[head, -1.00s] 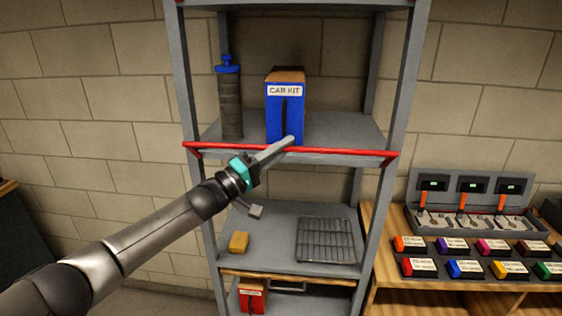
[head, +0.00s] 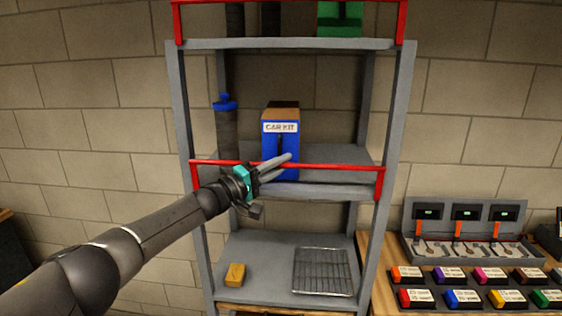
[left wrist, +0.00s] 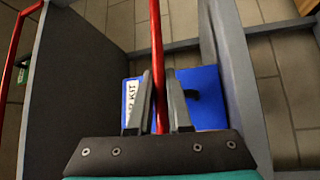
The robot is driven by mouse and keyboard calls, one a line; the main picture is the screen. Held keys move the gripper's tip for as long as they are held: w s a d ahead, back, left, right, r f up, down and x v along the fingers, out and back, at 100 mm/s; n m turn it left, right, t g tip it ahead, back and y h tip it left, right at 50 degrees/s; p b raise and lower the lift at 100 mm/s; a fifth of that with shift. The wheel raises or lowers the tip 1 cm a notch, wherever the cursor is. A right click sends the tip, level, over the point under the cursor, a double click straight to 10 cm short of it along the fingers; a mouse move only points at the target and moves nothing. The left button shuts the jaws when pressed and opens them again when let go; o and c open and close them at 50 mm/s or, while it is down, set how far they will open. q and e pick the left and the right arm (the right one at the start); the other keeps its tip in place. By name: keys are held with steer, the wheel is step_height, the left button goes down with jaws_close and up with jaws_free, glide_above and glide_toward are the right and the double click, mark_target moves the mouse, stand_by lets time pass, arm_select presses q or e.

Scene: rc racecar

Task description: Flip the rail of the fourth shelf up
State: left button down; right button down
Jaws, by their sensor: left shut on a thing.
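The red rail (head: 335,168) runs along the front of the shelf (head: 345,191) that holds the blue car kit box. It stands raised above the shelf's front edge, with short red end arms going down at each side. My left gripper (head: 275,167) is at the middle of the rail, in front of the box. In the left wrist view, the rail (left wrist: 157,70) passes between the two fingers (left wrist: 160,102), which are shut on it. My right gripper is not in view.
The blue car kit box (head: 281,140) and a dark cylinder with a blue top (head: 227,130) stand behind the rail. A shelf above has its own raised red rail (head: 290,2). A wire rack (head: 322,272) and a yellow block (head: 235,274) lie below.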

arm_select(q)
steer(key=shift+f, duration=0.2)
stand_by(0.3)
steer(key=c, duration=0.9)
jaws_free()
steer(key=shift+w, duration=0.1)
steer(key=shift+o, duration=0.2)
steer(key=shift+r, duration=0.1)
steer(key=shift+s+a+y, duration=0.3)
steer(key=shift+s+a, duration=0.15)
steer(key=shift+a, duration=0.05)
steer(key=v, duration=1.4)
